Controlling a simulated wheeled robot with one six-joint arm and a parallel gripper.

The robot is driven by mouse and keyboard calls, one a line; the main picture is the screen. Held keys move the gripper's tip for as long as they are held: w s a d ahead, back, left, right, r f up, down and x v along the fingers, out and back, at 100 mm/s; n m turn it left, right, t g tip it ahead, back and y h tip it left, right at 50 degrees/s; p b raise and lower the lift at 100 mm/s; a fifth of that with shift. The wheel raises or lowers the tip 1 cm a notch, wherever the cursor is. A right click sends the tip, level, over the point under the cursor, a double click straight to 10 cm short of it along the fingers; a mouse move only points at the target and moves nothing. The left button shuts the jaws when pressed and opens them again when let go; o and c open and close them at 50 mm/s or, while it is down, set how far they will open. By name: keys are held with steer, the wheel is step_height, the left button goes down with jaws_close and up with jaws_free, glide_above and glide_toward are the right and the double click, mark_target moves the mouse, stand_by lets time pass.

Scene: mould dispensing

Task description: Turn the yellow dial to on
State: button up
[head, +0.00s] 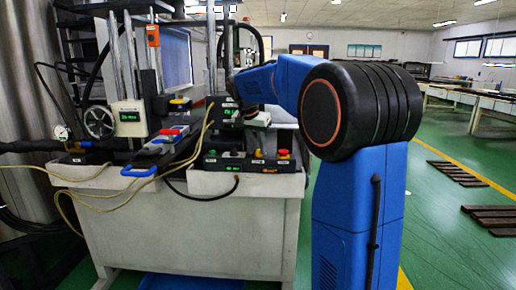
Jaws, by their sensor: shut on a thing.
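My blue arm (262,84) reaches left from its column to the machine on the bench.
A grey-white bench (215,225) carries the machine. Left of my gripper are metal posts, a handwheel (98,122) and a blue-handled tool (139,171). Yellow cables hang over the bench front. The green floor at right is open, with dark slats (492,218) lying on it.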

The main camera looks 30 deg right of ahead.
stand_by(0.5)
steer(key=o, duration=1)
steer(key=v, duration=1.7)
steer(key=shift+w+r, duration=0.1)
steer(key=shift+r, duration=0.1)
steer(key=s+a+f+n+y, duration=0.1)
steer(key=s+a+f+n, duration=0.3)
steer(key=s+f, duration=0.6)
steer(key=s+a+f+n+t+y, duration=0.1)
steer(key=s+a+f+n, duration=0.3)
steer(key=s+f, duration=0.7)
steer(key=s+a+f+n+t+y, duration=0.1)
steer(key=s+a+f+n+y, duration=0.1)
steer(key=s+f, duration=0.9)
steer(key=shift+s+a+f+n, duration=0.1)
steer(key=shift+s+a+n, duration=0.25)
steer(key=shift+s, duration=0.35)
steer(key=shift+s+a+f+n, duration=0.1)
steer(key=shift+s+a+n, duration=0.25)
steer(key=shift+s, duration=0.4)
steer(key=shift+s+a+f+n, duration=0.1)
steer(key=shift+s+a+n, duration=0.1)
steer(key=shift+s+a, duration=0.35)
